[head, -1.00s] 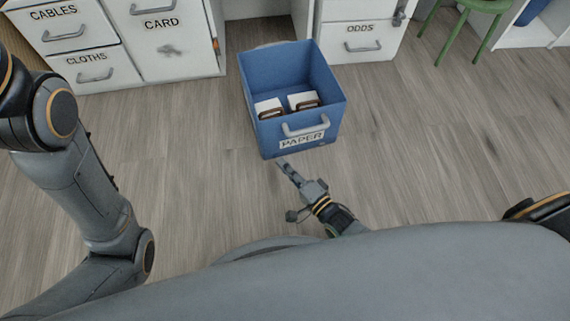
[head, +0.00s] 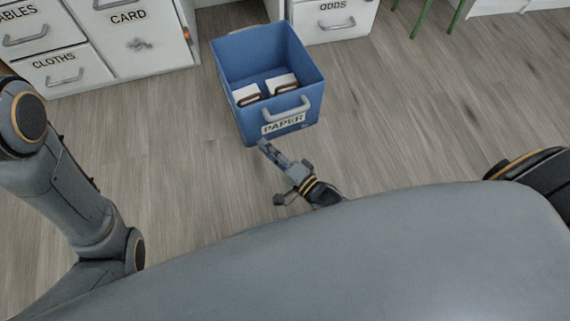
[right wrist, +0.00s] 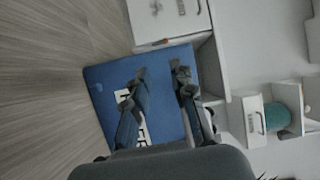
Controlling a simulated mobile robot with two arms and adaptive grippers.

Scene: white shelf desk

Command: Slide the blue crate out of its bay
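The blue crate (head: 298,71) with its PAPER label (head: 283,123) and grey front handle (head: 287,107) stands on the floor, largely out in front of the gap between the white cabinets. White things with brown parts lie inside it. My right gripper (head: 264,146) is low at the crate's front, below and left of the label. In the right wrist view its two fingers (right wrist: 159,73) are apart, with the crate's blue face (right wrist: 105,85) behind them and the label partly hidden. Whether they touch the crate is unclear. My left arm shows at left, but its gripper is outside the view.
A white cabinet (head: 150,55) with CARD and CLOTHS fronts stands left of the gap. The ODDS drawer unit (head: 335,22) stands right of it. Green furniture legs (head: 421,18) are at the upper right. The wooden floor (head: 420,110) right of the crate is clear.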

